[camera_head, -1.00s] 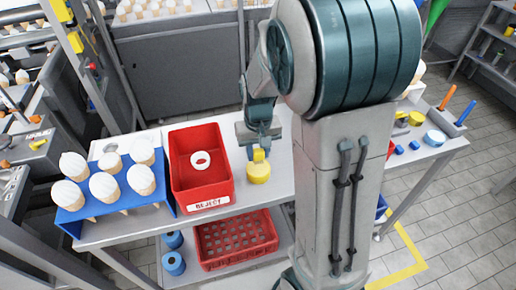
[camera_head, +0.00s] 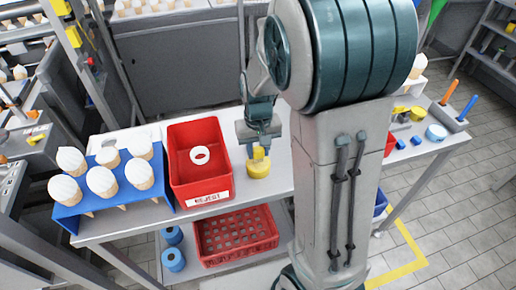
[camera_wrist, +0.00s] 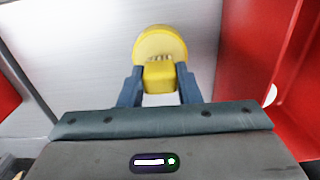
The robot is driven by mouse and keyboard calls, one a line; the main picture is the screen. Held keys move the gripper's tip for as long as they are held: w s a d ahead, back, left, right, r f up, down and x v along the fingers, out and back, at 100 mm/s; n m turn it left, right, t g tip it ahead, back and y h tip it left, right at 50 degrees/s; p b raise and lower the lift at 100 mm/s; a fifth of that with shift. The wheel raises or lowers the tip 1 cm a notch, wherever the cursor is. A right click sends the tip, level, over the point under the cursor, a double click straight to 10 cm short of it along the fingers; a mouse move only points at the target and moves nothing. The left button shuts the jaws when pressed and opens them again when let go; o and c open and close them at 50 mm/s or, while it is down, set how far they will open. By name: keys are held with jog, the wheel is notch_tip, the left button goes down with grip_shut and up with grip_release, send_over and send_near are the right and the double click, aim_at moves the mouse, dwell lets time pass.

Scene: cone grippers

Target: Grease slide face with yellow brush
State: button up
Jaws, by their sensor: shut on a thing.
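My gripper (camera_wrist: 160,88) is shut on a yellow brush (camera_wrist: 159,76), whose block sits between the two dark blue fingers. In the head view the gripper (camera_head: 260,143) points down over the white table, with the brush (camera_head: 258,153) below it. A round yellow tin (camera_wrist: 158,42) lies under the brush; it also shows in the head view (camera_head: 258,169). The brush end is at or just above the tin; I cannot tell if they touch. I cannot make out the slide face for certain.
A red reject bin (camera_head: 211,198) with a white ring (camera_head: 200,155) stands left of the tin. A blue rack (camera_head: 73,222) of cones is farther left. My arm hides part of the table. Blue and yellow small items, including a yellow piece (camera_head: 417,113), lie at the right.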

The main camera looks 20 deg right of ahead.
aim_at(258, 148)
jog(key=shift+f+b, duration=0.45)
jog(key=shift+f, duration=0.15)
dwell(1.1)
jog(key=shift+r, duration=0.1)
notch_tip(258, 148, up, 7)
jog(key=p, duration=0.5)
dwell(0.9)
